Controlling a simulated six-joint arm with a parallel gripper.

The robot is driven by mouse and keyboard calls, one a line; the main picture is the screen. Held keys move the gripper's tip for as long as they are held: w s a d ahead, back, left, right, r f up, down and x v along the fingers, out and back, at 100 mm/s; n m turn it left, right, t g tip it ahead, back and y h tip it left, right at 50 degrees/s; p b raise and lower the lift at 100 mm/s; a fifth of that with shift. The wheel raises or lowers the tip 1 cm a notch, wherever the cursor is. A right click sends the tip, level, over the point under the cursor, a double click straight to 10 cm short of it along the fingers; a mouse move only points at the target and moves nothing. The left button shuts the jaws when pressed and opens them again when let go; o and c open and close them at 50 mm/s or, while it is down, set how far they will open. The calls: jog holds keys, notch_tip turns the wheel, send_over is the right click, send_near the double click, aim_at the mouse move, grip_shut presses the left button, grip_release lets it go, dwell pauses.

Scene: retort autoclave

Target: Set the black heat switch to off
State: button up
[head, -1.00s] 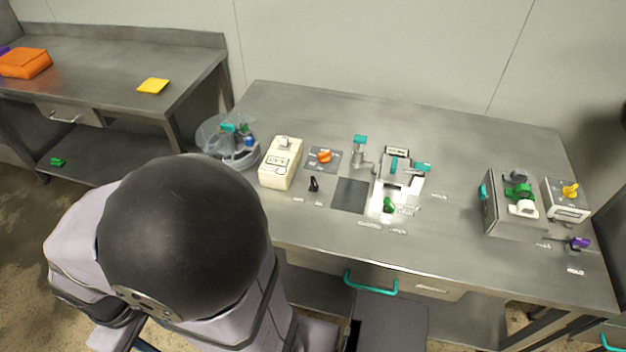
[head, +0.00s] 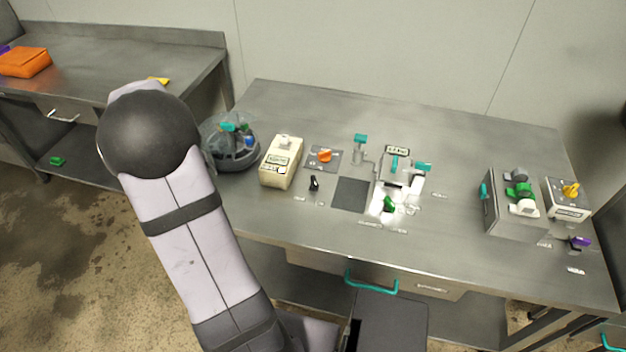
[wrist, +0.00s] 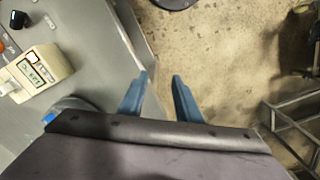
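The black heat switch (head: 314,183) is a small black lever on the steel table, just right of the cream box in the head view. In the wrist view a black knob-like part (wrist: 18,20) at the top left, near the cream box, appears to be the same switch. My gripper (wrist: 160,80) shows two blue fingers, apart and with nothing between them. It hangs over the floor beside the table edge, well away from the switch. In the head view the gripper itself is hidden behind my arm. The switch's set position is too small to read.
The cream box (head: 281,162) stands left of the switch, and an orange knob (head: 324,156) sits behind it. A round clear-walled container (head: 232,150) is at the table's left end. A dark square plate (head: 351,194) and a green handle (head: 389,204) lie to the right.

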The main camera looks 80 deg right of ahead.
jog(key=s+d+f+m, duration=0.1)
jog(key=s+d+m, duration=0.1)
jog(key=s+d, duration=0.45)
jog(key=s+d+f+m, duration=0.1)
jog(key=s+d, duration=0.2)
jog(key=d, duration=0.7)
jog(key=m, duration=0.3)
send_over(315, 183)
notch_tip(315, 183, down, 2)
jog(key=shift+f, duration=0.15)
jog(key=shift+f+p, duration=1.05)
jog(key=shift+f, duration=2.65)
grip_shut()
